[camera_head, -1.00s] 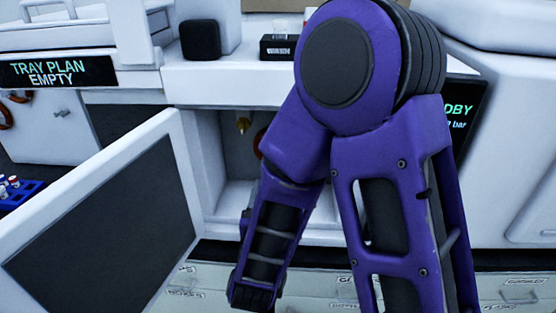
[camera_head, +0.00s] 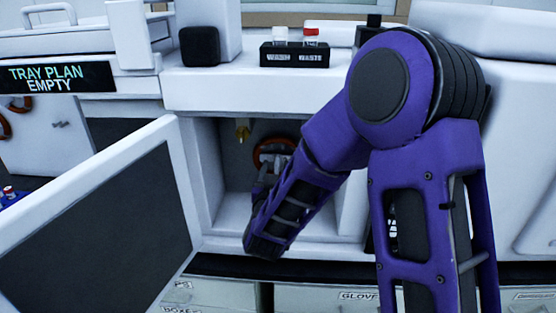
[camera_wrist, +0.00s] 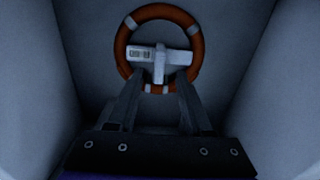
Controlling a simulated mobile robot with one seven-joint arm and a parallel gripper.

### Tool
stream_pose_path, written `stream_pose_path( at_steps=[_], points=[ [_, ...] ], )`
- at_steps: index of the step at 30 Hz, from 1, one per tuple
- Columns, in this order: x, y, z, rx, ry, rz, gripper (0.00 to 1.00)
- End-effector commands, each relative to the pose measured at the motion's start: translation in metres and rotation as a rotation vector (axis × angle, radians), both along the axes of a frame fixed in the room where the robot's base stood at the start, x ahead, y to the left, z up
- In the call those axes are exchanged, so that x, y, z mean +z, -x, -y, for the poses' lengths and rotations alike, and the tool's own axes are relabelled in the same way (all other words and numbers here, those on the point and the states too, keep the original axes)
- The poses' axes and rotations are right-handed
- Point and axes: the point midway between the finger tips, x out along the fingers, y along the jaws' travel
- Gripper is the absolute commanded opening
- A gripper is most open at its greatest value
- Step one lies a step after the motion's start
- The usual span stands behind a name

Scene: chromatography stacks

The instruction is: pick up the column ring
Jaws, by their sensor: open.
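The column ring (camera_wrist: 122,47) is an orange-brown ring with pale clips and a white labelled bar across its middle. It stands upright against the back of a white recess. In the head view the ring (camera_head: 262,148) is partly hidden by my arm and gripper. My gripper (camera_wrist: 158,78) is open and empty inside the recess, pointing at the ring. In the wrist view its fingers flank the ring's lower part, with the white bar's stem between them. I cannot tell whether they touch it.
The recess has close side walls (camera_head: 205,160) and a brass-coloured nozzle (camera_head: 243,130) hanging at the upper left. An open door (camera_head: 110,220) with a dark panel stands at the left. Wash and waste bottles (camera_head: 295,52) sit on the ledge above.

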Motion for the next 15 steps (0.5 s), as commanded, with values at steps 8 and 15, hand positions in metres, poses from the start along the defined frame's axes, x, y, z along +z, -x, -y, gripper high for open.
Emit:
stream_pose_path(
  at_steps=[8, 15],
  points=[
    [-0.001, -0.031, 0.003, 0.000, -0.001, 0.000, 0.50],
    [-0.001, -0.032, 0.003, 0.001, -0.001, 0.000, 0.46]
  ],
)
